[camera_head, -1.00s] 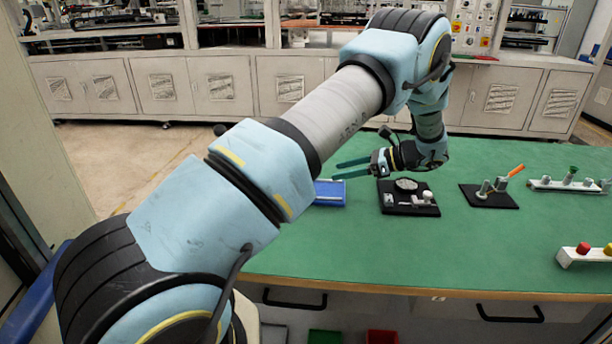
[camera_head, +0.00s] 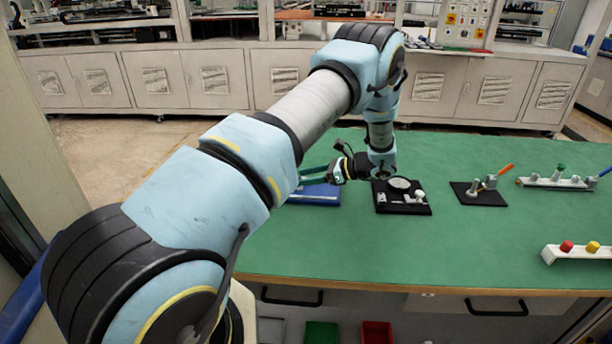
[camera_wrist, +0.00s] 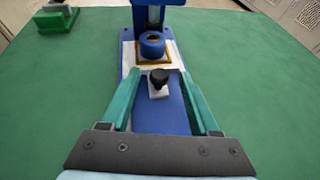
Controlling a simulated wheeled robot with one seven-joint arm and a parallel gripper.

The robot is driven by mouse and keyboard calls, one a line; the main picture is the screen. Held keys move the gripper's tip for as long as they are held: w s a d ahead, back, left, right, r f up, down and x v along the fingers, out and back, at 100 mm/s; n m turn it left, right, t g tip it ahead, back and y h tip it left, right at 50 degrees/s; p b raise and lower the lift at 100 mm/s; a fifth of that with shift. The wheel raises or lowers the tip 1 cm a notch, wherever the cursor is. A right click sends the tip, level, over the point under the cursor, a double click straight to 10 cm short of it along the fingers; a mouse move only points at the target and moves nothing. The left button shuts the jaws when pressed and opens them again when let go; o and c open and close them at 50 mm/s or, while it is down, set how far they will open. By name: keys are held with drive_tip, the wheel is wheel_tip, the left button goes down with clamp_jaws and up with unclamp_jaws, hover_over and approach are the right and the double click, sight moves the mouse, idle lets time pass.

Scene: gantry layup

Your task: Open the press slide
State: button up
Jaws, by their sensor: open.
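The blue press (camera_wrist: 160,118) lies ahead of my gripper in the wrist view, its upright at the far end. A blue ring-shaped part (camera_wrist: 152,46) sits in a brass-coloured frame on a pale plate below the upright. In front of it is a black knob (camera_wrist: 159,78) on a small white block (camera_wrist: 158,91), which I take for the slide's handle. My gripper (camera_wrist: 160,73) is open, its green fingers on either side of the knob, with visible gaps. In the head view the press (camera_head: 318,194) is partly hidden by my arm, and my gripper (camera_head: 313,172) is above it.
A black fixture with a round dial (camera_head: 402,208) stands right of the press. Further right are an orange-handled clamp (camera_head: 478,192), a rail with knobs (camera_head: 560,183) and a white button block (camera_head: 575,254). A green block (camera_wrist: 56,18) is at the wrist view's upper left.

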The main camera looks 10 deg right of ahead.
drive_tip(key=shift+c, duration=0.2)
clamp_jaws()
idle(1.1)
